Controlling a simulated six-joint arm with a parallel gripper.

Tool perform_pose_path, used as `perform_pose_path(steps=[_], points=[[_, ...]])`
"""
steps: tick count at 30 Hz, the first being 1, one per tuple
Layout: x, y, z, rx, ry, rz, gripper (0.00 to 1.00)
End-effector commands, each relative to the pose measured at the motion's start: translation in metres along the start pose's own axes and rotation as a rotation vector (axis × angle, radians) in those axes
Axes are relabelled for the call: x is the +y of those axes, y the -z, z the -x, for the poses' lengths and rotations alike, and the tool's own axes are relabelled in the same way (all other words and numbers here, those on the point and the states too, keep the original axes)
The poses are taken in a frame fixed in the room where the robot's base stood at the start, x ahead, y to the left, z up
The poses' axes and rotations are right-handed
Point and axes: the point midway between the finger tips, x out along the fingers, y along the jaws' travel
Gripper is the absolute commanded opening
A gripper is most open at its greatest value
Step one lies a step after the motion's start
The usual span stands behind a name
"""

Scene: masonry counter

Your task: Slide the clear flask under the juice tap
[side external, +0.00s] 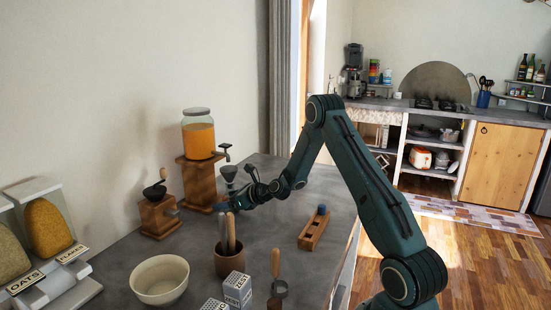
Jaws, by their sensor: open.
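The juice dispenser (198,140) is a glass jar of orange juice on a tall wooden stand (198,184). Its dark juice tap (222,149) sticks out to the right, near the jar's base. Below the tap, a small grey, flared vessel (229,173) shows just behind my gripper. It may be the clear flask, but I cannot tell for sure; its lower part is hidden. My gripper (230,201) is open, low over the counter to the right of the stand. I cannot tell whether it touches the vessel.
A wooden coffee grinder (158,212) stands left of the dispenser. In front are a cup of utensils (229,263), a cream bowl (160,279), printed boxes (237,288) and a wooden-handled tool (276,265). A wooden plane (314,231) lies to the right. The back-right counter (322,183) is clear.

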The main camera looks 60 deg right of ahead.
Motion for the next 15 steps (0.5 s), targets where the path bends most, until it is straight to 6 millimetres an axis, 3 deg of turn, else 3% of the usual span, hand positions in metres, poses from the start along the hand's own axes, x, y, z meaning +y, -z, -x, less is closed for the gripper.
perform_pose_path(steps=[8,15], points=[[-0.002,0.0,0.031,0.001,0.004,-0.002,0.77],[-0.002,0.0,0.071,-0.001,0.005,-0.001,0.77]])
